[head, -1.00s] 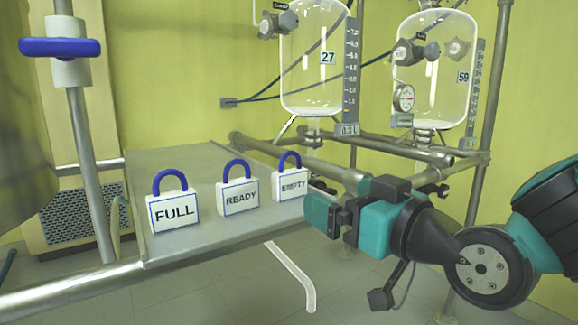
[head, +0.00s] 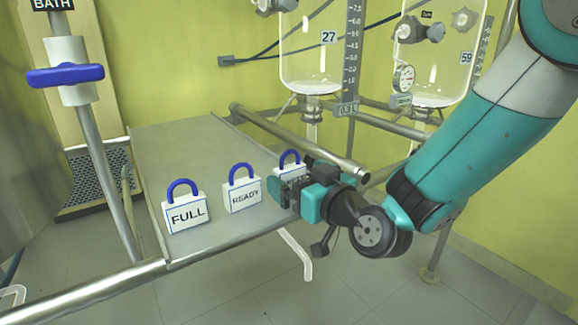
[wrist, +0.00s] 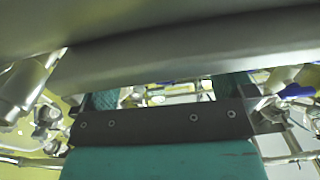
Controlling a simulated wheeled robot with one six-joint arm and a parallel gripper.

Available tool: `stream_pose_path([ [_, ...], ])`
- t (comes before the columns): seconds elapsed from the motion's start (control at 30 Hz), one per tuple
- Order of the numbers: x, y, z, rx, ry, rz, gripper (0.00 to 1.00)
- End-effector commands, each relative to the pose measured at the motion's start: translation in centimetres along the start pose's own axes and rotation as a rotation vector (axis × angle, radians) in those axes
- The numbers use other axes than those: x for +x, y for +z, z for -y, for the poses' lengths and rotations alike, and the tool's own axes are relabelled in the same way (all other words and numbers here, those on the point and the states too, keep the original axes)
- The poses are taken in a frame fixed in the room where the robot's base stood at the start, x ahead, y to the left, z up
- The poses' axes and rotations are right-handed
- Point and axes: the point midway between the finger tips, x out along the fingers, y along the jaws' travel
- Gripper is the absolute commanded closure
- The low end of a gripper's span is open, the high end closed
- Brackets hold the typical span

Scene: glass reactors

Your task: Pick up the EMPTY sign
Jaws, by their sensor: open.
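The EMPTY sign (head: 288,171) is a white padlock-shaped block with a blue shackle, upright near the right edge of a grey shelf (head: 185,150). My gripper (head: 281,190) is open in front of its lower right part in the head view and hides most of its lettering. I cannot tell whether the fingers touch it. The READY sign (head: 243,195) and the FULL sign (head: 186,213), of the same shape, stand to its left. In the wrist view my gripper (wrist: 165,95) shows two spread fingers with no sign clearly visible between them.
A metal rail (head: 90,290) runs along the shelf's front. An upright pipe with a blue valve handle (head: 65,76) stands at left. Glass vessels 27 (head: 312,55) and 59 (head: 435,70) hang behind on pipes. A grey surface (wrist: 180,65) crosses the wrist view close up.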

Motion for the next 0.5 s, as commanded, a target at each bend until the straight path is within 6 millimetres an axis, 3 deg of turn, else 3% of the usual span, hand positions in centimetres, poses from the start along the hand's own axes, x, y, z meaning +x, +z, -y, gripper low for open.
stream_pose_path([
  [0.03,0.9,-0.7,0.1,0.000,-0.002,0.001,0.00],
  [0.2,3.1,-0.5,0.0,0.000,-0.001,0.001,0.00],
  [0.5,3.6,-0.2,-0.1,0.001,0.001,0.000,0.00],
])
